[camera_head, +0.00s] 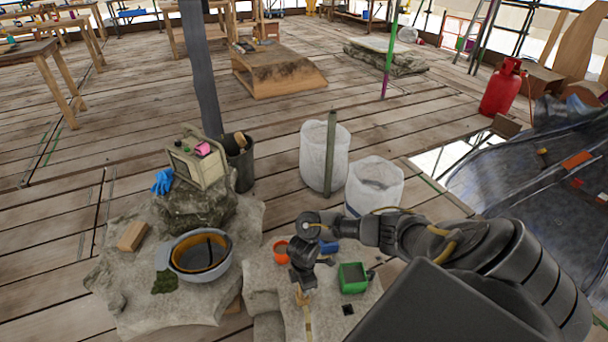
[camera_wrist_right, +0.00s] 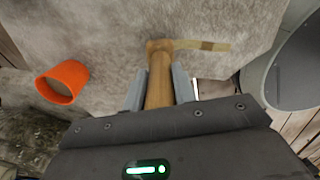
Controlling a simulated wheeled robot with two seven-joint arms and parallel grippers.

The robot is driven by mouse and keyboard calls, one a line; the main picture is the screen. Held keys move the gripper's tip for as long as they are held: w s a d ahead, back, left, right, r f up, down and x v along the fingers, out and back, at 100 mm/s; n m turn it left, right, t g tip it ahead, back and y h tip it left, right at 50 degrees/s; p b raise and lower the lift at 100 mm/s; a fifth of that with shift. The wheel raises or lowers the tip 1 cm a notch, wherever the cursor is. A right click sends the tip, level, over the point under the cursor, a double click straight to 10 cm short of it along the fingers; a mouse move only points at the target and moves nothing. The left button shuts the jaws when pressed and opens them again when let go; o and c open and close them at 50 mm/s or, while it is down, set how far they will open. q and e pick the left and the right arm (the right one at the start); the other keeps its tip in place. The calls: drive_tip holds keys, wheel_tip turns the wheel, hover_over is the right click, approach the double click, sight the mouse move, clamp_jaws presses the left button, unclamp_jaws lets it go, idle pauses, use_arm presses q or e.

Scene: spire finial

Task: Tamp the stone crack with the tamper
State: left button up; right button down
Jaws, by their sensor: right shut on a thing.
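My right gripper (camera_head: 303,286) is shut on the wooden handle of the tamper (camera_wrist_right: 159,88); the handle lies between the two fingers in the right wrist view (camera_wrist_right: 158,92). The tamper's wooden end also shows just below the gripper in the head view (camera_head: 303,297). The stone crack (camera_wrist_right: 208,45) shows as a narrow tan strip across the grey stone, and in the head view it runs toward the bottom edge (camera_head: 308,322). The tamper's far end overlaps one end of the strip; whether it touches the stone I cannot tell. My left gripper is not in view.
An orange cup (camera_head: 281,250) and a green container (camera_head: 353,277) stand on the same stone block (camera_head: 262,277). A grey bucket (camera_head: 222,262) stands on the rock to the left. Two white sacks (camera_head: 324,160) stand behind.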

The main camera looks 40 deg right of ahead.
drive_tip(key=shift+f+b, duration=0.35)
drive_tip(key=shift+f, duration=0.3)
drive_tip(key=shift+s+a, duration=0.1)
drive_tip(key=shift+s, duration=0.1)
idle(0.4)
drive_tip(key=shift+s+a+p, duration=0.3)
drive_tip(key=shift+s+p, duration=0.15)
drive_tip(key=shift+s, duration=0.05)
drive_tip(key=shift+s+a+f+p, duration=0.1)
drive_tip(key=shift+s+a+p, duration=0.15)
drive_tip(key=shift+s, duration=0.2)
drive_tip(key=shift+s+a+f+p, duration=0.1)
drive_tip(key=shift+s+a+p, duration=0.1)
drive_tip(key=shift+s, duration=0.2)
drive_tip(key=shift+s+a, duration=0.2)
drive_tip(key=shift+s, duration=0.15)
drive_tip(key=shift+s+a+p, duration=0.3)
drive_tip(key=shift+s+p, duration=0.2)
drive_tip(key=shift+s+a+p, duration=0.25)
drive_tip(key=shift+s+p, duration=0.2)
drive_tip(key=shift+s+a+r, duration=0.15)
drive_tip(key=shift+s, duration=0.05)
